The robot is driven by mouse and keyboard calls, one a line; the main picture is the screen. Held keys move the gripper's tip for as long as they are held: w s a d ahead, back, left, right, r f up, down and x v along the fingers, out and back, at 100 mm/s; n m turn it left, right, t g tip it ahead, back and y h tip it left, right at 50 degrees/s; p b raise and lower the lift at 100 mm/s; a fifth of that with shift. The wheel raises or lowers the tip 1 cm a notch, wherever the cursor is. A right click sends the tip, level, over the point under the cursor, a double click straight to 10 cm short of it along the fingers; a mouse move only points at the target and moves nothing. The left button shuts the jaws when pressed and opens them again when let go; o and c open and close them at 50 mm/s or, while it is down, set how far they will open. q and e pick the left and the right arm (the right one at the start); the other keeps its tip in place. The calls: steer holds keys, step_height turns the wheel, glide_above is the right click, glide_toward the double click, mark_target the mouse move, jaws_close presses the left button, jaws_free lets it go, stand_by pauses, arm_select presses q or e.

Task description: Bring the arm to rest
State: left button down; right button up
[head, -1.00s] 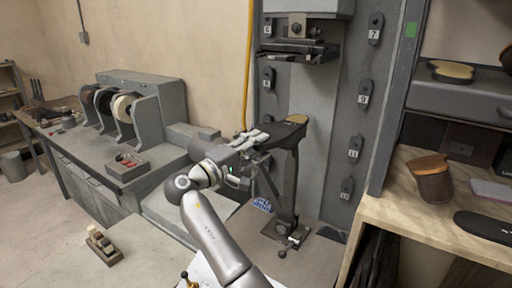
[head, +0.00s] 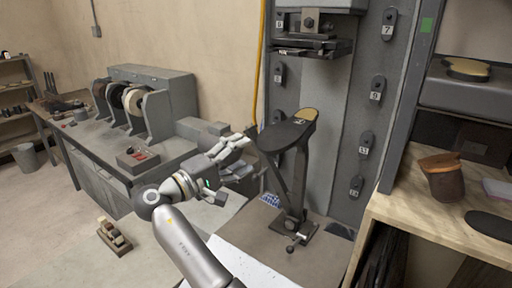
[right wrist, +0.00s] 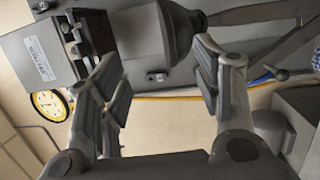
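My right gripper (head: 230,165) is in the head view, left of the stitcher's support arm. In the right wrist view its two fingers (right wrist: 157,66) stand wide apart with nothing between them, so it is open and empty. A dark sole with a tan heel patch (head: 287,134) lies on top of the support arm (head: 296,190), just right of the gripper's fingertips. My left gripper is not in view.
A grey machine column (head: 325,110) with numbered hanging sole shapes stands behind. A bench with brush wheels (head: 133,100) is at left.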

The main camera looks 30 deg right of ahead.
steer(key=s+f+y, duration=0.3)
steer(key=s+f, duration=0.1)
steer(key=f, duration=0.6)
steer(key=s+d+f+n+t+y, duration=0.1)
steer(key=s+f+y, duration=0.3)
steer(key=f, duration=0.6)
steer(key=s+f+y, duration=0.3)
steer(key=s+f, duration=0.2)
steer(key=f, duration=0.5)
steer(key=s+a+f+y, duration=0.2)
steer(key=s+a+y, duration=0.1)
steer(key=s, duration=0.4)
steer(key=s+a+f+g+y, duration=0.1)
steer(key=s+a+f+y, duration=0.15)
steer(key=s, duration=0.35)
steer(key=s+a+f+y, duration=0.1)
steer(key=s+a+y, duration=0.25)
steer(key=s, duration=0.35)
step_height(320, 180, down, 27)
steer(key=s+g, duration=0.1)
steer(key=s, duration=0.1)
steer(key=s+d+f+g, duration=0.1)
steer(key=s+d+f, duration=0.2)
steer(key=s+f, duration=1.2)
steer(key=shift+s+f+g, duration=0.25)
steer(key=shift+s+g, duration=0.05)
steer(key=shift+s, duration=0.2)
